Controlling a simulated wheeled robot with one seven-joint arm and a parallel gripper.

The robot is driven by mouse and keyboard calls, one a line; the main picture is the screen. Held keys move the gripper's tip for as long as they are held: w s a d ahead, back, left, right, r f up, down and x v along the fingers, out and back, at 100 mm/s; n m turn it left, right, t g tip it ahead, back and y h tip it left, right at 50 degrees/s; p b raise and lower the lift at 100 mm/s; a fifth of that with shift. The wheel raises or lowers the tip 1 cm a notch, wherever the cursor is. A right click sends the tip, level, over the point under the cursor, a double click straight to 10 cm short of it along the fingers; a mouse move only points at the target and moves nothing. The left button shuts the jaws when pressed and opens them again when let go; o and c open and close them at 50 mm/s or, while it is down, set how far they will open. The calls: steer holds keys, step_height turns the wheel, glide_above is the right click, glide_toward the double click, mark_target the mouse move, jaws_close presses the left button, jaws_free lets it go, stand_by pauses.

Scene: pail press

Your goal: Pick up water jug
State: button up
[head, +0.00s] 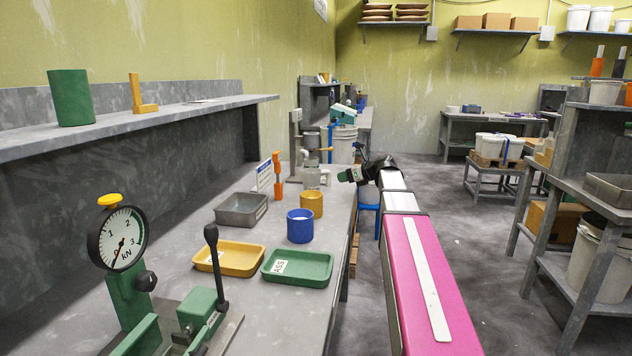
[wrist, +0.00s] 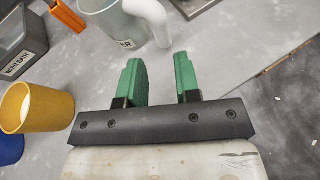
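The water jug (wrist: 112,22) is a pale translucent vessel at the top of the wrist view, cut off by the frame edge. It has a thick white handle (wrist: 151,18) on its right side and a label of which only "ER" shows. In the head view the jug (head: 311,179) is a small pale shape on the bench in front of the press stand. My gripper (wrist: 157,62) has two green fingers, apart with nothing between them. The fingers point towards the handle side of the jug and are short of it. In the head view my gripper (head: 347,176) is right of the jug.
A yellow cup (wrist: 40,108) with pale contents is left of my gripper; a blue cup (head: 300,228) is nearer. A grey bath (head: 241,210) and an orange tool (head: 277,180) are left. The bench's right edge is close by, with open floor beyond.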

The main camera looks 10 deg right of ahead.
mark_target(328, 179)
steer(key=x, duration=0.8)
steer(key=shift+w+a, duration=0.2)
steer(key=shift+w, duration=0.1)
jaws_close()
